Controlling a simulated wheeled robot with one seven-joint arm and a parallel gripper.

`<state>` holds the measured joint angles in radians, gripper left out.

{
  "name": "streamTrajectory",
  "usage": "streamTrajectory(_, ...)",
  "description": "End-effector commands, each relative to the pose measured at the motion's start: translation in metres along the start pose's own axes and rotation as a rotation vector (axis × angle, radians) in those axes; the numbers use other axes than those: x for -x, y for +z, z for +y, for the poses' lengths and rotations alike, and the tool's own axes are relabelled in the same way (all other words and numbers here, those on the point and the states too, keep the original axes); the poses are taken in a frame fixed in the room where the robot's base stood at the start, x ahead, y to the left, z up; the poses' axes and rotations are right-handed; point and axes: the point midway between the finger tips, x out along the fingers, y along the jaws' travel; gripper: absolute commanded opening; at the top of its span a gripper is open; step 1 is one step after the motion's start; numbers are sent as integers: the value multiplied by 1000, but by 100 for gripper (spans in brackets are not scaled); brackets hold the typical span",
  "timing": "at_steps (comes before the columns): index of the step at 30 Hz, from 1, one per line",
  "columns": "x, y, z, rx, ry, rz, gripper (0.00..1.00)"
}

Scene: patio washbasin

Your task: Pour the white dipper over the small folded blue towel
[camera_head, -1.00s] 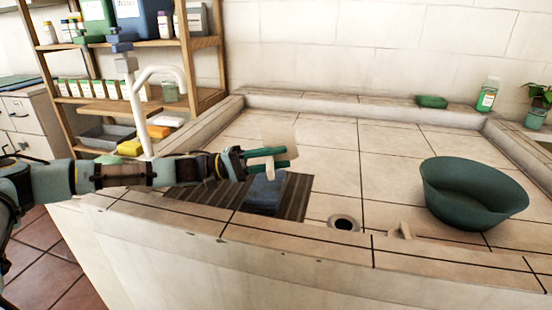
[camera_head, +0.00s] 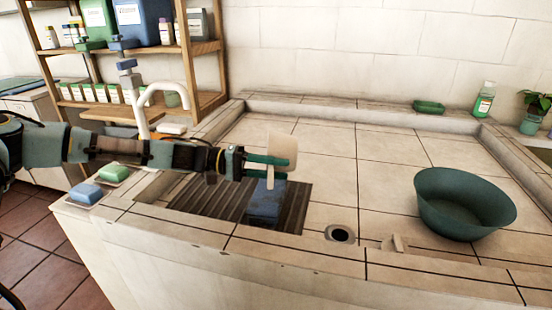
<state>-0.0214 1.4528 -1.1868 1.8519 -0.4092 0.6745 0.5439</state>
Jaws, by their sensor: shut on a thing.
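The white dipper (camera_head: 284,148) shows as a pale, squarish shape at my gripper (camera_head: 282,168). My gripper's green fingers are shut on it and hide part of it. I cannot tell how far the dipper is tilted, and no water shows. The small folded blue towel (camera_head: 264,205) lies on a dark ribbed mat (camera_head: 205,197) near the front of the tiled basin. My gripper and the dipper are in the air above the towel, and they overlap its far end in the picture.
A green basin (camera_head: 460,210) stands at the right, beyond a drain hole (camera_head: 340,233) and a small pale block (camera_head: 396,243). A white tap (camera_head: 160,95) rises at the left. Green and blue soaps (camera_head: 84,194) sit on the left ledge. The basin's middle is clear.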

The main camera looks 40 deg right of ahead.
Motion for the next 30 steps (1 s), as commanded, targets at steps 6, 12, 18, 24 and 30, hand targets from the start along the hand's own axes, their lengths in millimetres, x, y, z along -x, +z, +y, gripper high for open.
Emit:
streamTrajectory(6,2,0,18,16,-173,-1,0)
streamTrajectory(12,1,0,17,31,-279,-1,0)
streamTrajectory(18,1,1,24,38,-345,-4,0)
streamTrajectory(24,2,0,36,54,-517,-4,0)
streamTrajectory(30,2,1,43,77,-700,-6,0)
